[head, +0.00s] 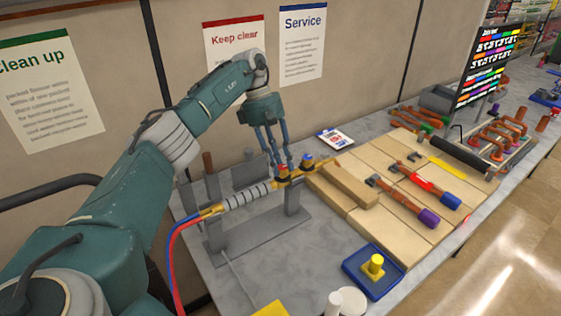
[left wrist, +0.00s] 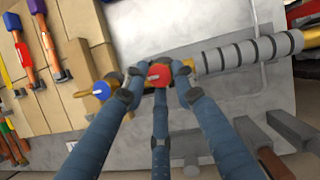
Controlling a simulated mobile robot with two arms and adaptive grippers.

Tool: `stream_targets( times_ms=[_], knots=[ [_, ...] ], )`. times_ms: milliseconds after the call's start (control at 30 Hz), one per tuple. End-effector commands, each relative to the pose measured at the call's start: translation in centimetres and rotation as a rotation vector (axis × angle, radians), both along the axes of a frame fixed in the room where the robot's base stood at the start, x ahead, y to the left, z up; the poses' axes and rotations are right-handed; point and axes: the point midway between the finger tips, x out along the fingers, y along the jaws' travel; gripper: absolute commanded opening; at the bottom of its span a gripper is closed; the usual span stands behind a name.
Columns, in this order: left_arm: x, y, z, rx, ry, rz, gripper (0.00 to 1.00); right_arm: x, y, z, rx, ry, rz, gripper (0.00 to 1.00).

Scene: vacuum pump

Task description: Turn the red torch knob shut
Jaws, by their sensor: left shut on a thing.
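The torch (head: 247,194) lies across a grey stand (head: 214,231) on the bench, with a grey ribbed handle and brass ends. In the left wrist view its ribbed handle (left wrist: 243,53) runs to the upper right. The red torch knob (left wrist: 160,75) sits on the brass body with a small white mark across it. My left gripper (head: 279,166) comes down from above, its fingers around the red knob and shut on it. In the left wrist view the fingertips (left wrist: 159,78) press round its sides. The blue knob (head: 307,159) is beside it, untouched. My right gripper is not seen.
Red and blue hoses (head: 172,250) hang from the torch's left end. A blue tray (head: 358,284) holding a yellow part stands in front. The wall with posters is close behind.

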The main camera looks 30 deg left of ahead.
Motion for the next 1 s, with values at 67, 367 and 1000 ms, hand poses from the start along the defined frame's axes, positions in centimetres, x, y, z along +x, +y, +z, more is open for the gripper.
stream_targets(
  times_ms=[67, 367, 1000],
  knots=[
    [-0.4, -0.2, -0.3, -0.003, 0.015, -0.012, 0.00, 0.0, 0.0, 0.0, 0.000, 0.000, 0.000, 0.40],
    [-0.4, -0.1, -0.4, -0.001, 0.017, -0.012, 0.00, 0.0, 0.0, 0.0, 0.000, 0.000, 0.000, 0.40],
    [0.0, 1.0, 2.7, -0.001, 0.007, -0.005, 0.43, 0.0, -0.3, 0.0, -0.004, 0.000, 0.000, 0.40]
  ],
)
